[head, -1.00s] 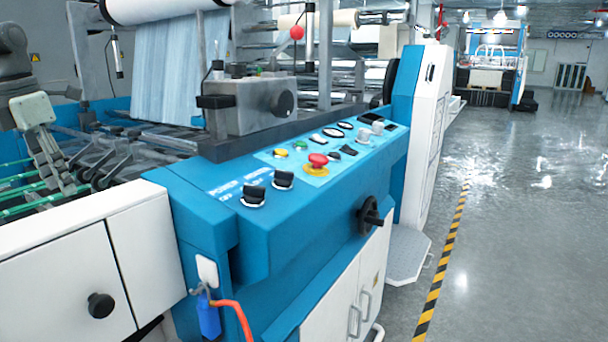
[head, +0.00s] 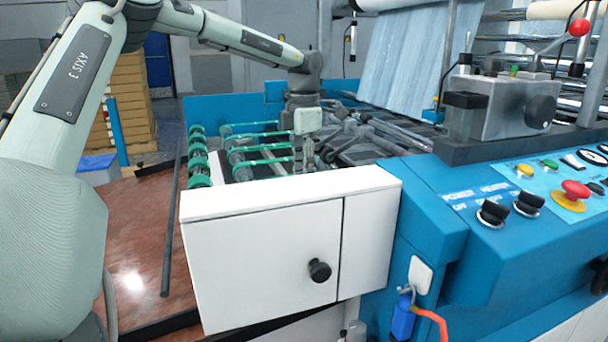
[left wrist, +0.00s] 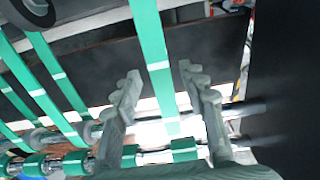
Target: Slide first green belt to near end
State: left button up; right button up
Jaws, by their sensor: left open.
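Several green belts (head: 262,146) run across the feed end of the machine in the head view, behind the white cabinet. My left gripper (head: 303,163) points down at their right ends. In the left wrist view its two fingers (left wrist: 158,82) are open. The rightmost green belt (left wrist: 150,45) passes between the fingers in the picture, and they do not close on it. I cannot tell how deep the fingers reach around it. Other green belts (left wrist: 50,88) lie to the left, and green rings (left wrist: 75,162) sit on a bar below. My right gripper is not in view.
The white cabinet (head: 260,250) with a black knob stands in front of the belts. A blue control console (head: 440,190) with buttons is on the right. A brown board (head: 135,245) and a dark rod (head: 172,220) lie at the left.

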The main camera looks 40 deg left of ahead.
pick_arm(q)
jog(key=shift+c, duration=0.4)
grip_shut()
